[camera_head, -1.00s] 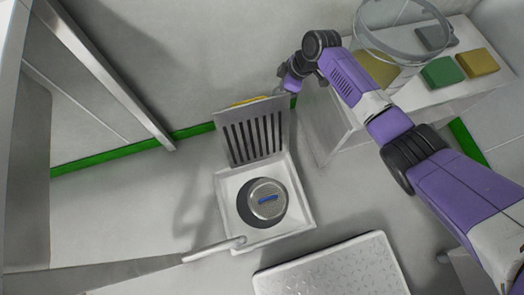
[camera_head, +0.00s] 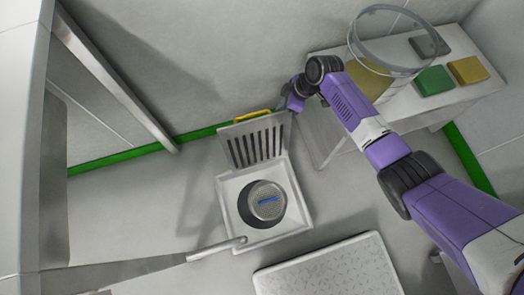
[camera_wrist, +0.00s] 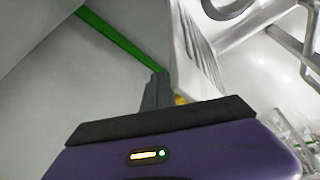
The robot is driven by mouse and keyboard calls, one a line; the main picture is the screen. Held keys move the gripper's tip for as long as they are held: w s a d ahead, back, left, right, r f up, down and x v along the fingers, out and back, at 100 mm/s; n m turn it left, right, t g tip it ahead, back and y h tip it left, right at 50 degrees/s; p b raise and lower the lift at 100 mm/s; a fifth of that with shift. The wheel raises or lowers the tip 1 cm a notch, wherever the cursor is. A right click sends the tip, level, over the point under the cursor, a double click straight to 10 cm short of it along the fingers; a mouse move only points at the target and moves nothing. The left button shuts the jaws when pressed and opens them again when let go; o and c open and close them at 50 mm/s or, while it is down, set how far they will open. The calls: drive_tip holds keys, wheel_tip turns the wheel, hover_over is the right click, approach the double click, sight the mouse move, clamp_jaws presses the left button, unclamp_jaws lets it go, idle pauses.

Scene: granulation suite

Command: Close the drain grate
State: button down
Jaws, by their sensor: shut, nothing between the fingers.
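The drain grate (camera_head: 256,143) is a grey slotted panel, raised at the back edge of the square white drain frame (camera_head: 229,204). A yellow strip (camera_head: 252,116) shows along its top edge. In the frame's round opening sits a perforated metal strainer (camera_head: 266,208) with a blue handle. My gripper (camera_head: 289,108) is shut and empty at the upper right corner of the raised grate. In the wrist view my dark fingers (camera_wrist: 156,92) are close beside the grate (camera_wrist: 195,55), a bit of yellow between them. I cannot tell whether they touch it.
A white table (camera_head: 440,105) at the right holds a clear round vessel (camera_head: 390,40) and green and yellow blocks. A speckled white mat (camera_head: 330,270) lies at the front. A metal bar (camera_head: 215,250) reaches the drain's front left. Floor left of the drain is clear.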

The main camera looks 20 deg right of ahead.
drive_tip(key=shift+s+p, duration=4.45)
wheel_tip(320, 180, up, 10)
drive_tip(key=p, duration=0.9)
drive_tip(key=shift+r, duration=0.25)
